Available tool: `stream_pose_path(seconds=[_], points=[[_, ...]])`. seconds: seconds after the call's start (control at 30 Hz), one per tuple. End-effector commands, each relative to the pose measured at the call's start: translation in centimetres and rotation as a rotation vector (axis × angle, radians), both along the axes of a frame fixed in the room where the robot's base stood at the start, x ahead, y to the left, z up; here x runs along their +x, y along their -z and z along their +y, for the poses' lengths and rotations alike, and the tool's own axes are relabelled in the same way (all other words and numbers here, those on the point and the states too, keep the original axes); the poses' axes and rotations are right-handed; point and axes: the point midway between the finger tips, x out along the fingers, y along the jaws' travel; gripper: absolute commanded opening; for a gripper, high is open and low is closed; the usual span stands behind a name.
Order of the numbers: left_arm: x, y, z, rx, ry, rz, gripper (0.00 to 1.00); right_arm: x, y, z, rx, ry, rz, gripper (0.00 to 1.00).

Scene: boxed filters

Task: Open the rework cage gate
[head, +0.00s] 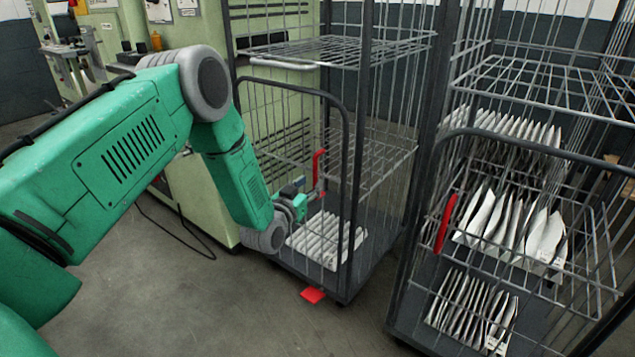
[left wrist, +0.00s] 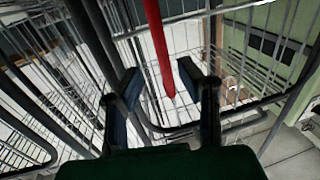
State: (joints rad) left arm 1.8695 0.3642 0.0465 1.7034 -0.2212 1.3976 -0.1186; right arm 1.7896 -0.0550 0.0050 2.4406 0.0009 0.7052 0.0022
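The left wire cage has a front gate with a dark tube frame (head: 347,190) and a red latch handle (head: 318,168). The gate appears to stand across the cage front; whether it is latched I cannot tell. My left gripper (head: 304,198) is at the gate, close to the lower end of the red handle. In the left wrist view, my left gripper (left wrist: 160,85) has its two fingers apart, with the red handle (left wrist: 158,45) showing between them. Contact between fingers and handle is not clear. My right gripper is in neither view.
White pleated filters (head: 325,240) lie on the left cage's floor. A red pedal (head: 312,295) sticks out at its base. A second cage (head: 425,200) with filters and a red handle (head: 446,222) stands to the right. A pale green machine (head: 190,190) stands behind my left arm.

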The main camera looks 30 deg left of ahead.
Motion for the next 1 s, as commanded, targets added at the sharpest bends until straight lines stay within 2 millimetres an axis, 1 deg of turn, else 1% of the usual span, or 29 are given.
stream_pose_path(seconds=[0.03, 0.1, 0.2, 0.3, 0.43, 0.67, 0.7, 0.73, 0.77, 1.0], points=[[1.0, 0.2, 0.2, 0.000, 0.000, -0.003, 0.33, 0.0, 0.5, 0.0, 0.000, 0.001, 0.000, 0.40], [2.1, 0.2, 0.4, -0.002, -0.001, -0.002, 0.33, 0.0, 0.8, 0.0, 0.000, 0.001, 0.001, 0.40], [3.4, 0.3, 0.7, -0.003, -0.001, -0.001, 0.33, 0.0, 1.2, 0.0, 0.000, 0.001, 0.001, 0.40], [4.1, 0.3, 0.8, -0.004, -0.001, 0.000, 0.33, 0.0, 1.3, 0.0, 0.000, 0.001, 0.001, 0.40], [4.6, 0.2, 0.8, -0.004, -0.001, 0.002, 0.33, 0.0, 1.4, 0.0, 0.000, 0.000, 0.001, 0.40], [4.6, 0.0, 0.7, -0.002, -0.001, 0.001, 0.33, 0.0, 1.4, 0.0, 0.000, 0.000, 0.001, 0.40], [4.6, 0.0, 0.6, -0.001, -0.001, 0.001, 0.18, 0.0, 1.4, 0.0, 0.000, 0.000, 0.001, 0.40], [4.6, 0.0, 0.6, -0.001, -0.001, 0.001, 0.08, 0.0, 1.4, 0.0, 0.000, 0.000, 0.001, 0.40], [4.6, 0.0, 0.6, -0.001, -0.001, 0.001, 0.00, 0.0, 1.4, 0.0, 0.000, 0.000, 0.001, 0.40], [4.5, 0.2, 0.7, -0.004, 0.003, 0.002, 0.00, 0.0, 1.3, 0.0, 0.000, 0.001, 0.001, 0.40]])
